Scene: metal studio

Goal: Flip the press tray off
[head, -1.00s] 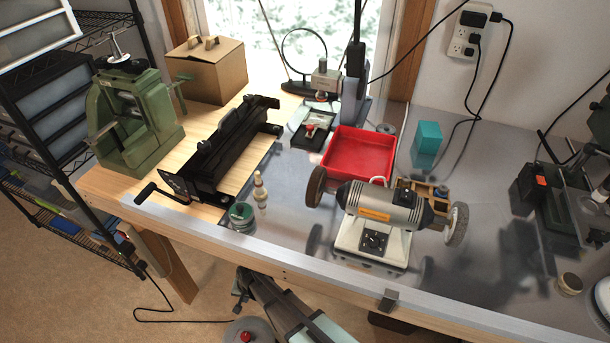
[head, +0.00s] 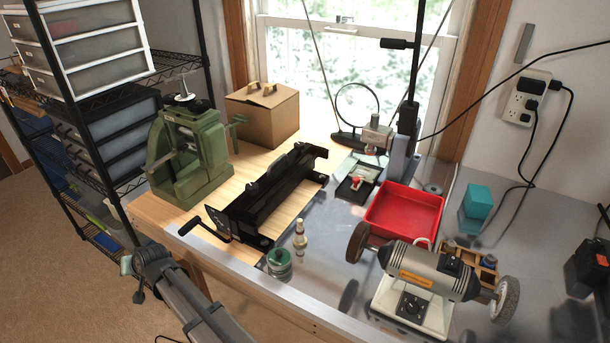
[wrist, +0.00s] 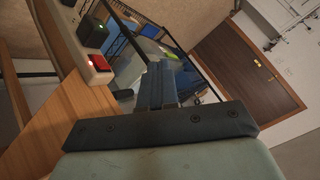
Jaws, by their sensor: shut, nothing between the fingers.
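My gripper (head: 134,272) is off the bench's front left corner in the head view, by the shelving rack and clear of everything on the bench. In the wrist view its fingers (wrist: 159,84) are together and empty. A small black tray (head: 346,193) with a red-topped piece (head: 357,181) on it lies at the back of the bench, left of the red bin; I cannot tell for sure that it is the press tray. A green press (head: 185,160) stands at the back left. A red switch-like block (wrist: 100,62) shows in the wrist view; what it belongs to is unclear.
A black crank machine (head: 265,195) stands on the wooden bench part. A jar (head: 279,264) and a small bottle (head: 300,237) stand near the front edge. A grinder (head: 425,280) and a red bin (head: 404,212) are to the right. The shelving rack (head: 120,190) is left.

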